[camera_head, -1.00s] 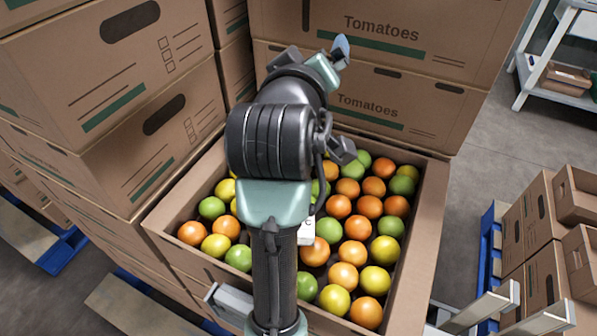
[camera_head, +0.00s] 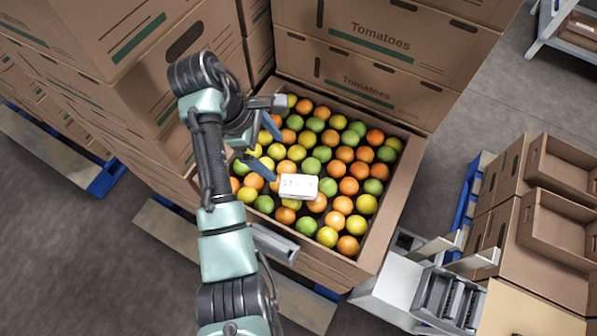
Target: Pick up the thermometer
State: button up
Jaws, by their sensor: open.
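The thermometer (camera_head: 298,187) is a small white box with a display on its face. It lies on top of the tomatoes near the middle of the open carton, in full view in the head view. My gripper (camera_head: 266,150) is over the left part of the carton, up and to the left of the thermometer. Its blue fingers are spread apart with nothing seen between them. The lower finger ends close to the thermometer's upper left in the picture; I cannot tell the height between them.
The open carton (camera_head: 398,208) holds many green, yellow and orange tomatoes. Closed tomato cartons (camera_head: 385,45) are stacked behind it and to the left. Smaller open boxes (camera_head: 556,226) stand at the right. Grey floor (camera_head: 462,105) shows between the carton and a white shelf at the upper right.

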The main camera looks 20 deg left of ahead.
jog(key=b, duration=0.2)
send_over(297, 184)
jog(key=a, duration=0.3)
jog(key=shift+g+h, duration=0.3)
jog(key=f, duration=0.6)
jog(key=shift+s+d, duration=0.2)
jog(key=shift+s, duration=0.2)
jog(key=shift+n, duration=0.3)
jog(key=shift+x, duration=3.1)
jog(key=shift+w, duration=0.2)
jog(key=shift+r, duration=0.1)
grip_shut()
